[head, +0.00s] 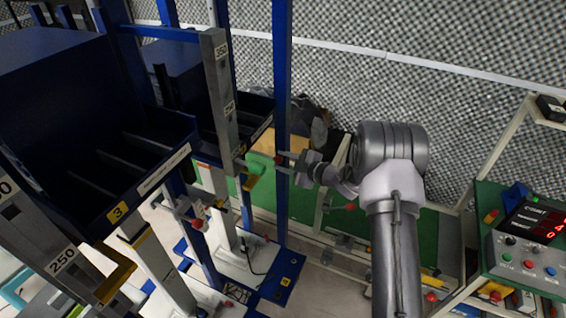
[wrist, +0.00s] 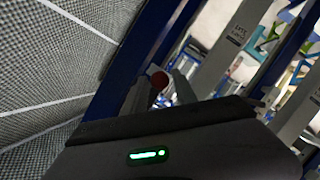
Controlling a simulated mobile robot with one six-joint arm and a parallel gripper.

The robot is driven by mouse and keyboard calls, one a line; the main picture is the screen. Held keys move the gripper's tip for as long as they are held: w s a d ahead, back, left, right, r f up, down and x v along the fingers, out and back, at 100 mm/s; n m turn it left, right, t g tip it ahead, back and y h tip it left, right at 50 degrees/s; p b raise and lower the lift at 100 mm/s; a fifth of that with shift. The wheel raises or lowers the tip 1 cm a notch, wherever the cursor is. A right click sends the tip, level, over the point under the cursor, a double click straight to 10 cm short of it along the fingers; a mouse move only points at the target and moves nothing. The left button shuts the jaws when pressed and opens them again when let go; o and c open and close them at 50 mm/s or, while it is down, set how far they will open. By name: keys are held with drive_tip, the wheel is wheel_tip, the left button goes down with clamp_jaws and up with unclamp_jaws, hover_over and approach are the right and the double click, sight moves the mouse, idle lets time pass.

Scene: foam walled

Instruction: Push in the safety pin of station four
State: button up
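In the head view my gripper (head: 284,161) reaches left from the arm to the blue upright of the station at the back. A small red knob (head: 279,159) sits at its fingertips; I take it for the safety pin of station four. In the wrist view the red knob (wrist: 159,81) lies between the two fingertips (wrist: 161,84), near the left finger, with a gap to the right one. The fingers stand apart. The knob's shaft is hidden. A yellow label with a 4 (head: 286,281) is on the blue foot of this station.
Station three, with label 3 (head: 117,212) and a dark blue bin (head: 150,165), stands at the left. Another red knob (head: 197,224) is lower on its side. A control box with red digits (head: 528,245) is at the right. Foam walls close off the back.

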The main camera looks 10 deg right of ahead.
clamp_jaws()
idle(1.4)
